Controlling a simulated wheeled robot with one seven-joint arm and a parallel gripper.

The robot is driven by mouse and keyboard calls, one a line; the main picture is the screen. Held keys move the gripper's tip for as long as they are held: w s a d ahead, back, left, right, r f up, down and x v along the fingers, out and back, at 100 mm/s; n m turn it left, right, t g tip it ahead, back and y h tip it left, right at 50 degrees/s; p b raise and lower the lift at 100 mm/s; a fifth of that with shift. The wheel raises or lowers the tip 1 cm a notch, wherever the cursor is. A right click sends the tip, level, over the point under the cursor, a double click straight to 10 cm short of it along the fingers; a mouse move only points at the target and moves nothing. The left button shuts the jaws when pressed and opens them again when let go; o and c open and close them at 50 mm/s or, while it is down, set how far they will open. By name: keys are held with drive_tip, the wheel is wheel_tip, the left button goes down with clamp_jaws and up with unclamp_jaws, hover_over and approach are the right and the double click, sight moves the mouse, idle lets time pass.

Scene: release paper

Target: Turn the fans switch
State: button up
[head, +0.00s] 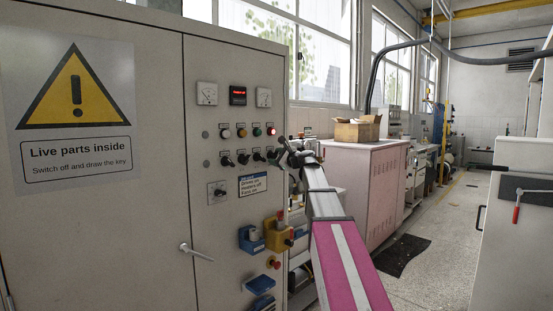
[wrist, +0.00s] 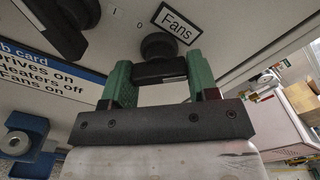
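The fans switch (wrist: 160,50) is a black rotary knob with a bar handle, under a framed "Fans" label (wrist: 177,23) in the wrist view. My gripper (wrist: 158,70) has two green fingers, one on each side of the knob's handle. The fingers are apart, with the handle filling most of the gap between them; I cannot tell whether they press on it. In the head view my gripper (head: 288,157) is at the right edge of the cabinet's control panel (head: 235,190), beside a row of black knobs. It hides the fans switch there.
Another black knob (wrist: 52,28) is left of the gripper. Below the knobs are a blue-and-white sign (head: 253,184), blue and yellow sockets (head: 277,236) and a door handle (head: 195,252). A pink cabinet (head: 362,190) with a cardboard box (head: 357,129) stands behind. Floor to the right is clear.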

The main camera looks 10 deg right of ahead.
drive_tip(key=o, duration=0.3)
drive_tip(key=v, duration=1)
drive_tip(key=shift+s+d, duration=0.2)
drive_tip(key=shift+s, duration=0.15)
drive_tip(key=s+a+f+n+g+h, duration=0.1)
drive_tip(key=s+a+f+n+g, duration=0.15)
drive_tip(key=f, duration=0.85)
drive_tip(key=s+a+f+n+g+h, duration=0.2)
drive_tip(key=s+f+n, duration=0.1)
drive_tip(key=f, duration=0.8)
drive_tip(key=s+a+f+n+g+h, duration=0.1)
drive_tip(key=s+a+f+n+g, duration=0.15)
drive_tip(key=f, duration=0.75)
drive_tip(key=s+f+n+g+h, duration=0.3)
drive_tip(key=s+f+n, duration=0.3)
drive_tip(key=s+f, duration=0.4)
drive_tip(key=s+f+n+g+h, duration=0.3)
drive_tip(key=s+f+n, duration=0.3)
drive_tip(key=s+f, duration=0.4)
wheel_tip(320, 180, down, 5)
drive_tip(key=shift+s+d+f+g+h, duration=0.15)
drive_tip(key=shift+s+g+h, duration=0.15)
drive_tip(key=shift+g, duration=0.5)
